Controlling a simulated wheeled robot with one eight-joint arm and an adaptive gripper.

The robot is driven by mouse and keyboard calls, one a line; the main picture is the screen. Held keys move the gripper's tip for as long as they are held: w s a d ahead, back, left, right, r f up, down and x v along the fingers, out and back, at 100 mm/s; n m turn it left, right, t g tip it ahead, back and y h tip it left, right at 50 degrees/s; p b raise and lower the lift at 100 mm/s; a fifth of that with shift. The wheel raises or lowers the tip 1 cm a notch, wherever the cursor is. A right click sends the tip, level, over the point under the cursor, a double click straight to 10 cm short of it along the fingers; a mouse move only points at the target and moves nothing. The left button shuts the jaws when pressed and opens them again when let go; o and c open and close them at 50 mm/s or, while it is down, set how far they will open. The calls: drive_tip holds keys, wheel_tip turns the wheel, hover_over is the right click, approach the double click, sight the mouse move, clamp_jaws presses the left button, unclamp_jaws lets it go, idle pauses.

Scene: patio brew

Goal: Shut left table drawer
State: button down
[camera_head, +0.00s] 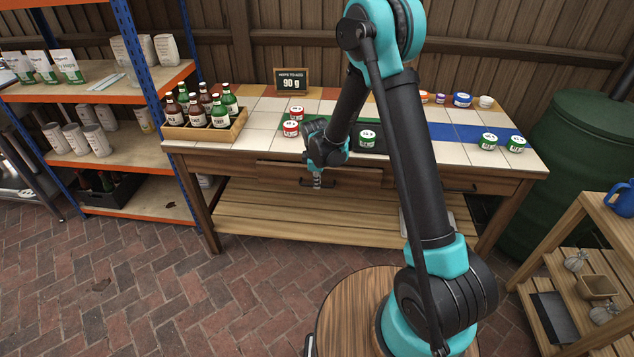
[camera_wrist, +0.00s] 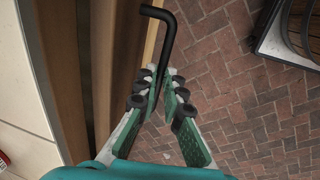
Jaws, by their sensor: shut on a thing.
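The left table drawer (camera_head: 280,172) is in the front of the tiled wooden table, below its top. In the wrist view its pale front edge (camera_wrist: 153,42) seems to stand a little out from the table; how far is hard to tell. Its black bar handle (camera_wrist: 166,28) runs down between the fingers of my gripper (camera_wrist: 167,84). My gripper is shut on this handle. In the head view my gripper (camera_head: 317,181) is at the drawer front, and my arm hides part of the table front to its right.
The tiled tabletop (camera_head: 262,135) holds a bottle crate (camera_head: 209,131), a small sign (camera_head: 291,80) and several labelled tins. A right drawer handle (camera_head: 460,188) shows beyond my arm. A blue-post shelf stands left, a green barrel (camera_head: 570,165) right. The brick floor (camera_head: 200,290) in front is clear.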

drive_tip(key=shift+w, duration=2.15)
drive_tip(key=c, duration=1.6)
unclamp_jaws()
